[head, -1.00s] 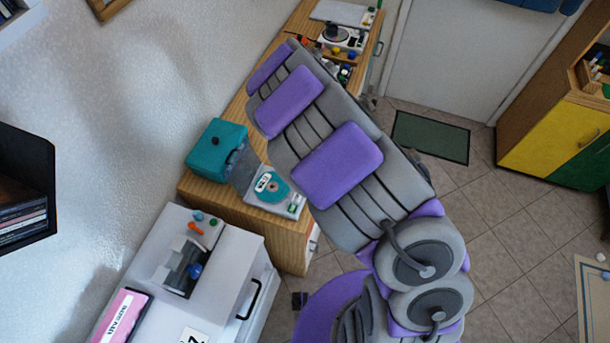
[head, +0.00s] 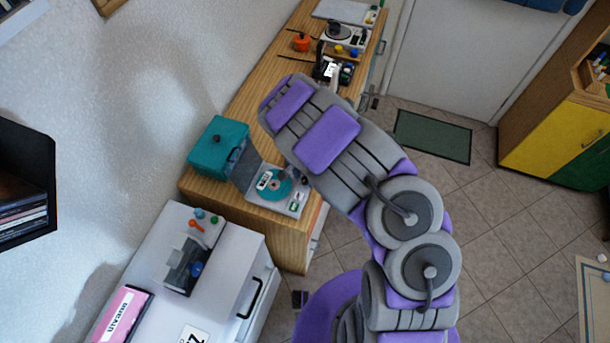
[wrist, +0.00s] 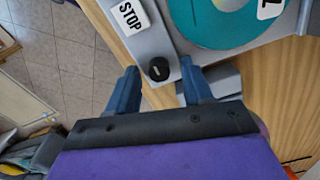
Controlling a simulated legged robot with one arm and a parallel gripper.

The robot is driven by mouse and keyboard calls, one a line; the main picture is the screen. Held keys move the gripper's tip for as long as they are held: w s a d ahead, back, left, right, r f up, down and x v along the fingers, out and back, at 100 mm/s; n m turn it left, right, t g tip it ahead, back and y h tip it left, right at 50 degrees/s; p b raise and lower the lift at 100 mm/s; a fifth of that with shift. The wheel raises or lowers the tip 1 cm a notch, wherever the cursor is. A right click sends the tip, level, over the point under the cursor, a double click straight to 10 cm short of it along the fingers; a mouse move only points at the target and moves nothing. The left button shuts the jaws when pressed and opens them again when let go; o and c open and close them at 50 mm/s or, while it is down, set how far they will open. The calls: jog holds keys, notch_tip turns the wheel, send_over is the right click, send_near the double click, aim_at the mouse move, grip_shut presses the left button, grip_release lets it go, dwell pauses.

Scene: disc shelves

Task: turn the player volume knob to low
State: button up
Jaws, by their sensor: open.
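The player (head: 262,199) is a grey unit with a teal disc (head: 277,184), standing on the wooden cabinet in the head view. The wrist view shows the grey player body (wrist: 161,37) close up, with a STOP label (wrist: 130,16) and part of the teal disc (wrist: 222,22). The black volume knob (wrist: 158,69) has a pale mark and sits at the player's corner. My gripper (wrist: 160,66) is open, its blue fingers on either side of the knob in the picture. I cannot tell whether they touch it.
A teal box (head: 217,145) stands beside the player on the wooden cabinet (head: 250,232). An orange pot (head: 301,42) and small devices are at its far end. A white cabinet (head: 228,285) with a grey unit is nearer. The tiled floor to the right is mostly clear.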

aim_at(304, 178)
jog(key=shift+c, duration=0.4)
grip_shut()
jog(key=shift+n, duration=1.1)
jog(key=shift+w, duration=0.1)
jog(key=shift+o, duration=0.4)
grip_release()
jog(key=shift+a, duration=0.15)
notch_tip(304, 178, up, 17)
jog(key=shift+r+p, duration=0.15)
jog(key=shift+p, duration=0.2)
